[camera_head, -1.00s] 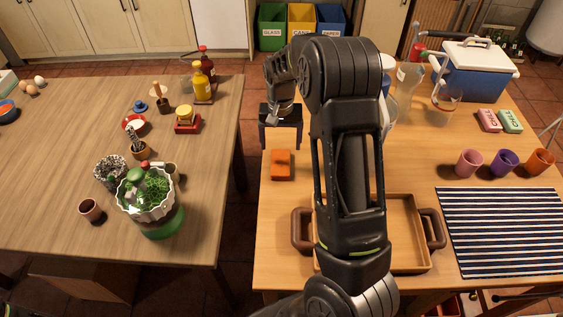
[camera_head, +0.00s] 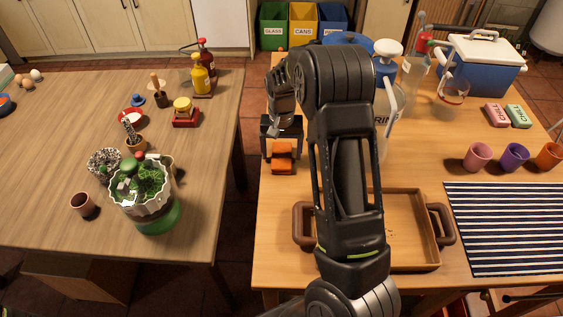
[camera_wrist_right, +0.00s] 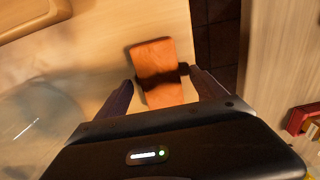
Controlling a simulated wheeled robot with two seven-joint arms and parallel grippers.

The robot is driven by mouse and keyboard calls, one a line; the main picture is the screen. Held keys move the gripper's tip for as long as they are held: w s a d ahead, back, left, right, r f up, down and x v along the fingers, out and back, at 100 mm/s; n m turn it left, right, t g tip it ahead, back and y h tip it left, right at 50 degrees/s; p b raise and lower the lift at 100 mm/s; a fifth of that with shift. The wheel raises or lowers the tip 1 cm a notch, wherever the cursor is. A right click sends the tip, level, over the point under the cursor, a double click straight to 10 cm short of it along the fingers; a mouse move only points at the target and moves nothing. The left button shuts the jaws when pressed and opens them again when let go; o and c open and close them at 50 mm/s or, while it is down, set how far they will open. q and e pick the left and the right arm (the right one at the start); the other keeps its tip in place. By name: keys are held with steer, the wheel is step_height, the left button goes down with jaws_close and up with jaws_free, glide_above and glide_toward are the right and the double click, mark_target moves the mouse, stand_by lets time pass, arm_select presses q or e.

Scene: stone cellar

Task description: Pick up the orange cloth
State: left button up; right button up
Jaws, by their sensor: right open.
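The orange cloth (camera_head: 282,163) is a small folded block lying near the left edge of the right-hand table (camera_head: 277,200). My right gripper (camera_head: 281,151) is over it, with its fingers pointing down on both sides of the cloth's far part. In the right wrist view the cloth (camera_wrist_right: 157,72) lies between the two open fingertips (camera_wrist_right: 158,84). The right finger is close to the cloth's side; I cannot tell whether it touches. My left gripper is not in view.
A wooden tray (camera_head: 436,255) with brown handles stands nearer, partly behind my right arm. A large dispenser bottle (camera_head: 386,95) stands right of my arm. A gap separates this table from the left table (camera_head: 60,170), which holds a planter and bottles.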

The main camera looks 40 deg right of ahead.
steer(key=shift+c, duration=0.3)
stand_by(0.4)
steer(key=c, duration=1.4)
